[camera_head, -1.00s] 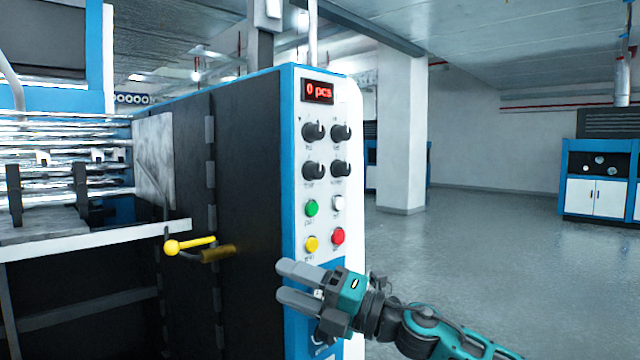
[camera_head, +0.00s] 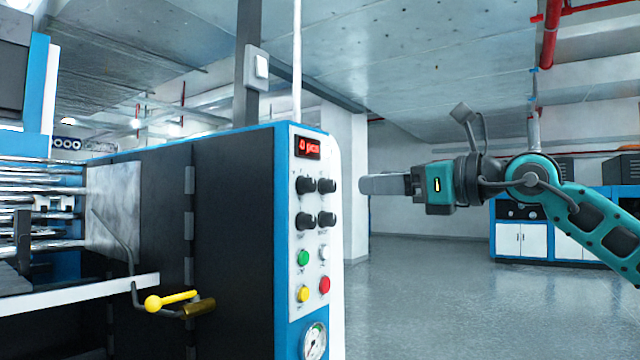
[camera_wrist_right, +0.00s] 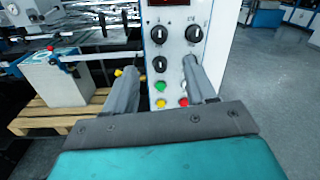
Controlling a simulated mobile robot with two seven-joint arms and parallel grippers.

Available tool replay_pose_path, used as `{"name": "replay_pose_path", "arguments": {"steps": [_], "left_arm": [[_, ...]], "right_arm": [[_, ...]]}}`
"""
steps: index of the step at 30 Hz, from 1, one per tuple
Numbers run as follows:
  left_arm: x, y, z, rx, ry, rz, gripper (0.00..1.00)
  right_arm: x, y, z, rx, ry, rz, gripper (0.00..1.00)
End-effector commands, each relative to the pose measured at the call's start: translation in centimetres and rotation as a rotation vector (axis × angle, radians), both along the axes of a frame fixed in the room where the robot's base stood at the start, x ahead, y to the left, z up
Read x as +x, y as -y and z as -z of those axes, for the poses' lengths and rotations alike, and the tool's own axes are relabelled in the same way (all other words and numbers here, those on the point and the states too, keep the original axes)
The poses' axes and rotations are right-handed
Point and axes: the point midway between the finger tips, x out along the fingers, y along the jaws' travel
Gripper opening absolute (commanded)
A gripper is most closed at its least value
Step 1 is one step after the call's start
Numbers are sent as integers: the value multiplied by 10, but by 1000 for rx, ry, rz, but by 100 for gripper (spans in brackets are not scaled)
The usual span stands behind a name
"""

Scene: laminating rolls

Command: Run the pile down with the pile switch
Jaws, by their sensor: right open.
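The control panel (camera_head: 312,262) is the white front of the blue and black machine. It carries a red display (camera_head: 309,148), black rotary knobs (camera_head: 305,185), and green, white, yellow and red buttons; the knob labels are too small to read, so I cannot tell which is the pile switch. My right gripper (camera_head: 366,185) is open and empty, to the right of the panel at the height of the upper knobs. In the right wrist view its fingers (camera_wrist_right: 161,70) point toward the panel and partly cover it. A white pile (camera_wrist_right: 55,82) stands on a wooden pallet there. My left gripper is out of view.
A yellow-knobbed lever (camera_head: 172,300) sticks out of the machine's side, below a white rail. A gauge (camera_head: 315,342) sits low on the panel. A grey switch box (camera_head: 257,67) is on the post above. Open floor (camera_head: 430,285) lies to the right, with blue and white cabinets beyond.

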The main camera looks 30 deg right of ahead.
Motion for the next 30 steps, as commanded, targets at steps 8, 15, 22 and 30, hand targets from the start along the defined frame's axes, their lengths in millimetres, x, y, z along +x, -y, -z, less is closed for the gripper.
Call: {"name": "replay_pose_path", "arguments": {"steps": [8,15,22,30], "left_arm": [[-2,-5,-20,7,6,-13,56],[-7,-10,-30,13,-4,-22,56],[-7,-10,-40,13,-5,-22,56],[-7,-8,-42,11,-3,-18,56]], "right_arm": [[41,-16,-5,8,-1,-8,56],[82,-30,-4,9,0,-7,56],[109,-39,-2,7,-1,-5,56],[116,-41,0,5,-1,-4,56]]}}
